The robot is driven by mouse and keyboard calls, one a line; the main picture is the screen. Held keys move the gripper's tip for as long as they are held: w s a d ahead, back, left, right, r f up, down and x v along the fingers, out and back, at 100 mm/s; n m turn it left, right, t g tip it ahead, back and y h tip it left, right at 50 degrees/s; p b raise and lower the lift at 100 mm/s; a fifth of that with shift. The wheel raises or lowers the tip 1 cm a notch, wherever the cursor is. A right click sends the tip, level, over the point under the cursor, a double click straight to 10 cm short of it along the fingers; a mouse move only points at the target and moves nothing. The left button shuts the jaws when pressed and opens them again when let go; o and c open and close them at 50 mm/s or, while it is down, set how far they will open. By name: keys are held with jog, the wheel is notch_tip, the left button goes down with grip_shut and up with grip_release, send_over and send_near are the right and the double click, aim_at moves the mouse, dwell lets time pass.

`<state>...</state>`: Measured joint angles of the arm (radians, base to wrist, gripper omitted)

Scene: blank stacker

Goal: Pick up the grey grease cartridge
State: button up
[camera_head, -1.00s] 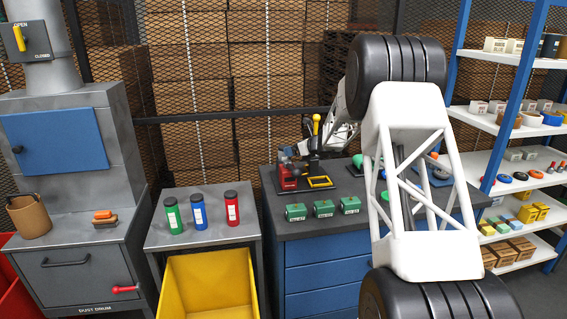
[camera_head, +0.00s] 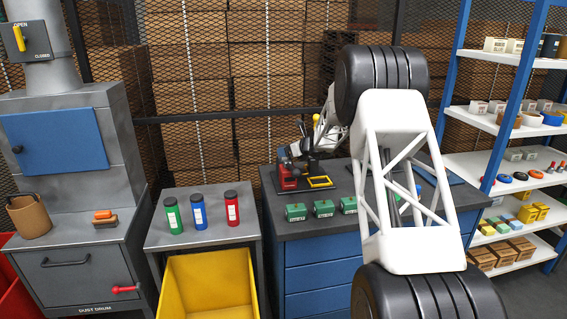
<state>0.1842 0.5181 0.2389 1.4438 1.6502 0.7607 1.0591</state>
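No grey cartridge can be made out. Three upright cylinders with dark caps and white labels stand in a row on the small grey table (camera_head: 185,243): a green cartridge (camera_head: 173,216), a blue cartridge (camera_head: 198,212) and a red cartridge (camera_head: 232,208). My arm reaches over the blue-drawered bench, and its far white link slopes down behind the yellow-knobbed lever device. My gripper (camera_head: 309,155) seems to be the small dark end there, right of the cartridges and apart from them. Its fingers are too small and overlapped to read.
The bench (camera_head: 290,222) holds a red and black lever device (camera_head: 287,176) and several green boxes (camera_head: 296,212). A yellow bin (camera_head: 208,290) stands below the small table. A grey dust-drum cabinet (camera_head: 75,245) is at left, stocked shelves (camera_head: 490,122) at right. My arm hides part of the bench.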

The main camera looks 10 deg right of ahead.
jog(key=shift+x, duration=1.6)
jog(key=shift+c, duration=0.5)
jog(key=c, duration=1.1)
jog(key=shift+c, duration=0.2)
jog(key=shift+r, duration=0.2)
notch_tip(320, 180, up, 18)
jog(key=shift+f, duration=0.15)
